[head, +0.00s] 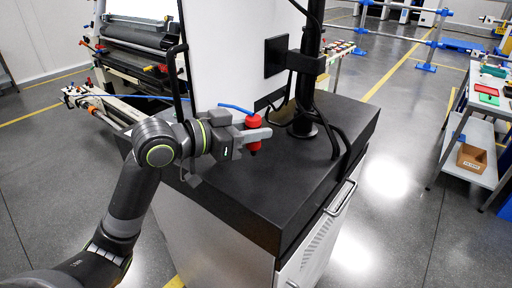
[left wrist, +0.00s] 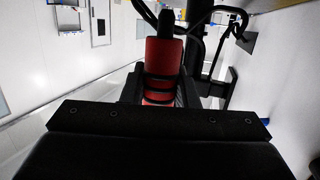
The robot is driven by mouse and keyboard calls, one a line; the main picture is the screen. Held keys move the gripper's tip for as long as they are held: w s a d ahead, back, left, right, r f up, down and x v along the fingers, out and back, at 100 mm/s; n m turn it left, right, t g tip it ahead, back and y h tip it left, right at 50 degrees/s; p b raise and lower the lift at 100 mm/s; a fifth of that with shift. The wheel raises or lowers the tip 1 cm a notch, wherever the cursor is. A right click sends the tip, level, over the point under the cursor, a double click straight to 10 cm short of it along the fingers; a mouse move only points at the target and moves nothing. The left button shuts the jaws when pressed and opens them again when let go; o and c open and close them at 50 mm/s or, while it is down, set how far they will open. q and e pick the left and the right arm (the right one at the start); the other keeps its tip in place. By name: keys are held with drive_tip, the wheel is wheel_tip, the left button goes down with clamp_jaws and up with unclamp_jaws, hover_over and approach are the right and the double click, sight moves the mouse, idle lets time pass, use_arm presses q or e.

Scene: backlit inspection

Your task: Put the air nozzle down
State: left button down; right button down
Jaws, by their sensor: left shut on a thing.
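The air nozzle (head: 253,122) is red with a dark tip. A blue hose (head: 235,108) runs off from near it to the left. My left gripper (head: 254,135) is shut on the nozzle, over the black top of the cabinet (head: 245,205). The nozzle looks roughly upright; I cannot tell whether its tip touches the top. In the left wrist view the red nozzle (left wrist: 164,60) with black bands stands between the fingers, its lower part hidden by the gripper body. My right gripper is not in view.
A black post (head: 306,95) with loose cables stands on the cabinet's far side, beside a white panel (head: 225,50). The near and right parts of the black top are clear. A work table (head: 475,150) with a cardboard box (head: 472,158) stands at the right.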

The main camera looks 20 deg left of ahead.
sight(251, 150)
use_arm(q)
drive_tip(key=f, duration=0.4)
drive_tip(key=shift+w+d, duration=0.3)
drive_tip(key=shift+s+a+f, duration=0.1)
drive_tip(key=shift+f, duration=0.25)
drive_tip(key=shift+f, duration=0.15)
drive_tip(key=shift+f, duration=0.15)
drive_tip(key=c, duration=1.1)
unclamp_jaws()
